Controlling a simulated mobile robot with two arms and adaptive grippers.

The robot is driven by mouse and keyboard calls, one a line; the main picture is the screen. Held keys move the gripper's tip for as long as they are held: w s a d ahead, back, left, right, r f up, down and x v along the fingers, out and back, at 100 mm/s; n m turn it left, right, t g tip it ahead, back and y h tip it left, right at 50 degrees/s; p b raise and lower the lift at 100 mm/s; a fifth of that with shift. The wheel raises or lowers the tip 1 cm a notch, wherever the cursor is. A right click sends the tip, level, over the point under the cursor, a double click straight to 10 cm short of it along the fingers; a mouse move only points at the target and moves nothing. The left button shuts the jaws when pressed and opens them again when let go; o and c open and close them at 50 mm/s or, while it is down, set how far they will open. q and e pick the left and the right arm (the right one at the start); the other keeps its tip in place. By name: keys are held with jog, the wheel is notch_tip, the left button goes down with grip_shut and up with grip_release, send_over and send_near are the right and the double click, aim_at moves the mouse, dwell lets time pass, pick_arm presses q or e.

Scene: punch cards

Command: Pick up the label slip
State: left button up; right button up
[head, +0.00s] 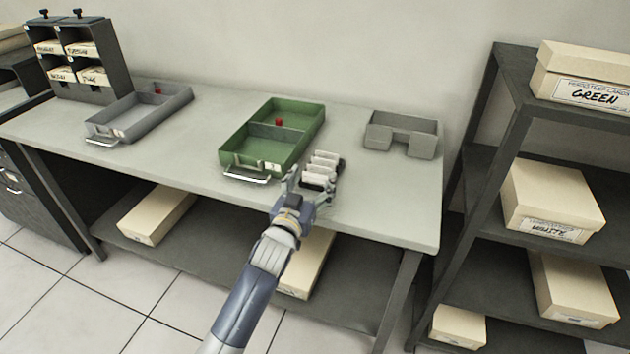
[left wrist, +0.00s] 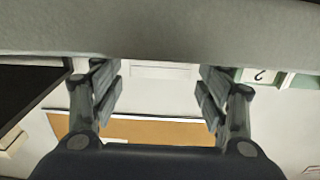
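Several small white pieces (head: 322,165) stand in a dark holder on the table, to the right of the green tray; I cannot tell whether one of them is the label slip. My left gripper (head: 305,186) is at the near side of this holder, close to the table's front edge, and partly covers it. In the left wrist view the two fingers of my left gripper (left wrist: 160,88) are wide apart with nothing visible between them. Contact with the holder cannot be told. My right gripper is not in view.
The green tray (head: 232,157) has a red piece inside. A grey tray (head: 178,103) stands at left, a grey bin (head: 402,147) at right. A shelf rack (head: 510,105) with labelled boxes stands right of the table (head: 390,205). The table's right front is clear.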

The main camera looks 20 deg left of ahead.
pick_arm(q)
jog(key=c, duration=0.4)
jog(key=shift+o, duration=0.2)
